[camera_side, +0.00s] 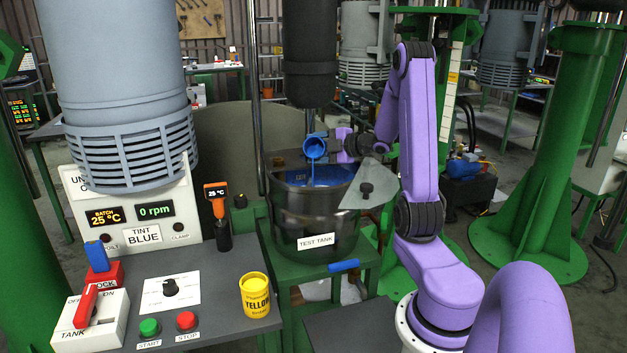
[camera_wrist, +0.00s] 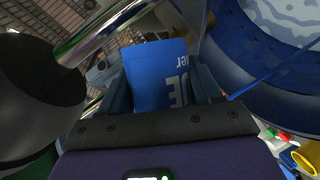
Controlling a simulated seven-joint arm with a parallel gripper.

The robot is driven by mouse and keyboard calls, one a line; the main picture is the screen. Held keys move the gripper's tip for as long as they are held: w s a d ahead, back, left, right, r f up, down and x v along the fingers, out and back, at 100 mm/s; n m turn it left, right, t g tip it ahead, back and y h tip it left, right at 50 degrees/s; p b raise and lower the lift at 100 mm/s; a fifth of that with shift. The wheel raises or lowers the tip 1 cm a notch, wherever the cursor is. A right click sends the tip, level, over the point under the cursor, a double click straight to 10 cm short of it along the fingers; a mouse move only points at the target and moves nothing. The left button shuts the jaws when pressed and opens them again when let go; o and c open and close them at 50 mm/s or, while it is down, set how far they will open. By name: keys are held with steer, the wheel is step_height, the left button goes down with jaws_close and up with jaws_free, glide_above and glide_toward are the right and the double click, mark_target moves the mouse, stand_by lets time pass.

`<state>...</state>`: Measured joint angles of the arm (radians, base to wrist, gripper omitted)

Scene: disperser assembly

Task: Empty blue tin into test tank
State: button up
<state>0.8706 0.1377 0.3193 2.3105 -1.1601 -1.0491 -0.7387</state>
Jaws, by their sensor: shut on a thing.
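The blue tin (camera_side: 315,148) is tilted over the test tank (camera_side: 313,215), its mouth facing the side camera. A thin blue stream runs from its lip down into the tank, where blue liquid shows inside. My gripper (camera_side: 338,144) is shut on the tin from the right. In the wrist view the tin (camera_wrist: 158,75) sits between the two fingers of my gripper (camera_wrist: 163,92), its lettering upside down. The tank's inner wall and blue liquid (camera_wrist: 268,62) show at the right there, with the blue stream crossing. The tin's inside is too small to judge.
A dark mixer column and shaft (camera_side: 310,60) hang just behind the tin. A grey lid plate (camera_side: 368,186) stands at the tank's right rim. A yellow tin (camera_side: 255,296) is on the control bench, with a display reading 0 rpm (camera_side: 156,212) behind it.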

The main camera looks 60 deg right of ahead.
steer(key=shift+r+n, duration=0.3)
steer(key=shift+n, duration=0.1)
stand_by(1.4)
steer(key=shift+d+f+n+t+h, duration=0.1)
steer(key=shift+f+n+t+h, duration=0.3)
steer(key=shift+n, duration=0.2)
stand_by(1.9)
steer(key=shift+r+n+t+h, duration=0.3)
steer(key=shift+r+n, duration=0.1)
steer(key=shift+n, duration=0.3)
stand_by(1.8)
steer(key=shift+a+f+n, duration=0.2)
steer(key=shift+a+n, duration=0.1)
steer(key=shift+n, duration=0.1)
stand_by(0.7)
